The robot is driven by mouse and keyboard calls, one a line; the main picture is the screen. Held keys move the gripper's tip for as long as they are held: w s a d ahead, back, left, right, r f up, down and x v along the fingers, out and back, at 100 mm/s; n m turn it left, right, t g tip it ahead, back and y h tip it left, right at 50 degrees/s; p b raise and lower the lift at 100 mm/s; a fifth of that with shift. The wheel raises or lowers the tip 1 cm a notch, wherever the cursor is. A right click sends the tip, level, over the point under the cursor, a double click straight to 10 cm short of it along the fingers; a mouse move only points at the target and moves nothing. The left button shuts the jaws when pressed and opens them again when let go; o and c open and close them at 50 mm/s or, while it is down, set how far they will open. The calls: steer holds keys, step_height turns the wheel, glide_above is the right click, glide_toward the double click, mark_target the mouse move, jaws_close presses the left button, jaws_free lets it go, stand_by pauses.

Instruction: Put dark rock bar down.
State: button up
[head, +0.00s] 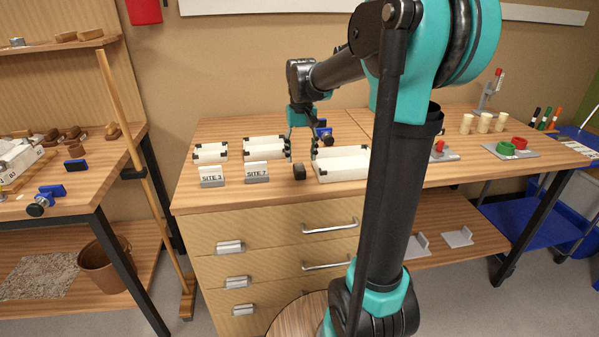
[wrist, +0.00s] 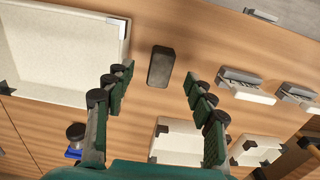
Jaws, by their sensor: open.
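The dark rock bar (head: 299,172) is a small dark block lying on the wooden bench top, near the front edge. It also shows in the wrist view (wrist: 160,67), resting on bare wood just beyond and between the fingertips. My gripper (head: 302,152) is open and empty above the bench. In the wrist view, its two green fingers with dark pads (wrist: 157,76) stand wide apart, and neither appears to touch the bar.
A large cream tray (head: 342,175) stands right of the bar. Site cards, SITE 7 (head: 257,173) and SITE 3 (head: 212,176), stand left, with smaller cream trays (head: 265,151) behind. A blue-and-black object (head: 324,136) lies behind the gripper. Drawers are below.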

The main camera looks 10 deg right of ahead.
mark_target(300, 169)
steer(key=shift+a+f, duration=0.15)
steer(key=shift+f, duration=2.45)
jaws_close()
